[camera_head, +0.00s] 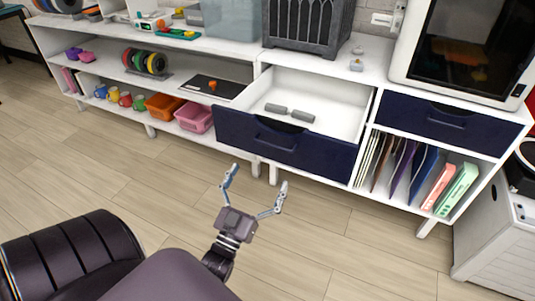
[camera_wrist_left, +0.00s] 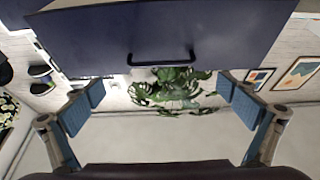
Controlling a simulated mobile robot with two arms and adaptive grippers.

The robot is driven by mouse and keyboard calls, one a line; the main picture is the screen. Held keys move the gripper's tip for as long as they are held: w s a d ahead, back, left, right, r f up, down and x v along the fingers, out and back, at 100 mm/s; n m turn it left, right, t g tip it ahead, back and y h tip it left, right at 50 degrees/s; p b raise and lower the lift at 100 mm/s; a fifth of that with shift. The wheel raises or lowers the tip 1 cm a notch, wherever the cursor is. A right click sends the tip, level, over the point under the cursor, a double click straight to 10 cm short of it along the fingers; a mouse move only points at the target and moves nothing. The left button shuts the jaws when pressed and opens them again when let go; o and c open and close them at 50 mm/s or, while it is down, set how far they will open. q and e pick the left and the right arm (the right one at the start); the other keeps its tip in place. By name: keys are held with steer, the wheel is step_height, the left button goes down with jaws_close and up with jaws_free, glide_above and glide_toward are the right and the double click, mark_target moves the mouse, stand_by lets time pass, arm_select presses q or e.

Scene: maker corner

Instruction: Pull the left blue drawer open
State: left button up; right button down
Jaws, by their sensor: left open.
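The left blue drawer (camera_head: 283,139) stands pulled out of the white cabinet, and its white inside shows. Two small grey pieces (camera_head: 290,112) lie in it. Its dark handle (camera_head: 276,142) is on the front. My left gripper (camera_head: 254,187) is open and empty, in front of and apart from the drawer. In the left wrist view the drawer front (camera_wrist_left: 210,35) fills the top, with the handle (camera_wrist_left: 162,60) between and beyond the open fingers, not touched. My right gripper is not in view.
The right blue drawer (camera_head: 449,122) is shut. Folders and books (camera_head: 405,165) stand below it. A 3D printer (camera_head: 465,45) and a dark slatted box (camera_head: 309,25) stand on top. Shelves at left hold bins and mugs. The wooden floor (camera_head: 340,230) before the cabinet is clear.

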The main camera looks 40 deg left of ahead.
arm_select(q)
steer(key=v, duration=0.2)
steer(key=shift+s+d+f, duration=0.1)
steer(key=shift+s+f, duration=0.05)
steer(key=shift+s, duration=0.1)
stand_by(0.4)
